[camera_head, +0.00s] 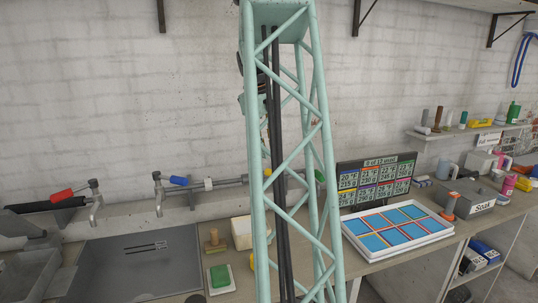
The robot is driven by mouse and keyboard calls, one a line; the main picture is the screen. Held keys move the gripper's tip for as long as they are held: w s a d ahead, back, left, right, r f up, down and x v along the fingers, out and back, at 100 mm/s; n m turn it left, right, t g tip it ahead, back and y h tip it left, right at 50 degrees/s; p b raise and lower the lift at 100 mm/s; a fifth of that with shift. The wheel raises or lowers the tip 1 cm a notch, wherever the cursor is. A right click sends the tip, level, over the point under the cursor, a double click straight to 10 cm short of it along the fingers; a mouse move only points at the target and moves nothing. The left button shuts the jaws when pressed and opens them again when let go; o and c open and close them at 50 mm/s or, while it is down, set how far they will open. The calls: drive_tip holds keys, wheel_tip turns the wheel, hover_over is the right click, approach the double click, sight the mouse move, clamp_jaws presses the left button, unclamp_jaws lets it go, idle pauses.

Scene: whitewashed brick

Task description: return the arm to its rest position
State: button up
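My gripper cannot be made out in the head view. My pale green lattice column with its black rods fills the middle of the picture from top to bottom. Small dark and coloured parts show behind and beside the column's upper left edge, but they are too hidden to tell what they are. Whether the gripper is open or shut does not show.
A grey sink (135,265) with taps lies at the left. A green sponge (220,277) lies beside it. A white tray of blue panels (397,230) and a dark display (376,181) stand right of the column. A grey soap box (470,198) is farther right.

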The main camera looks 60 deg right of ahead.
drive_tip(key=shift+a+r, duration=0.1)
drive_tip(key=shift+r, duration=0.2)
idle(0.6)
